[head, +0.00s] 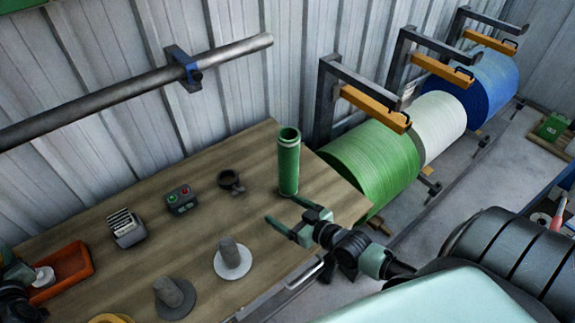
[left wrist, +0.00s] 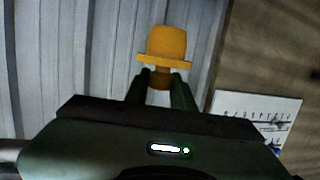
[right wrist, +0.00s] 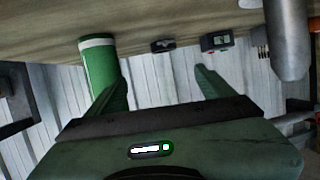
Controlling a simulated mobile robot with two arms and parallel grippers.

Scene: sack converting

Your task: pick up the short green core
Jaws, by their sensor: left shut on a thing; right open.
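The green core (head: 289,165), a tube with a pale band near its top, stands upright at the right end of the bench. My right gripper (head: 282,208) is open and empty, low in front of the core. In the right wrist view the core (right wrist: 98,62) is at the left, partly behind the left finger and not centred between the fingers (right wrist: 161,78). My left gripper (left wrist: 162,80) is shut on a yellow flanged plug (left wrist: 166,42). In the head view only part of my left arm shows at the left edge.
The wooden bench (head: 215,205) carries a white-flanged plug (head: 231,262), a grey-flanged plug (head: 174,293), a dark ring-shaped item (head: 229,180), a button box (head: 180,200), a card holder (head: 126,228) and an orange tray (head: 75,275). A large green roll (head: 370,160) stands beyond the bench's right end.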

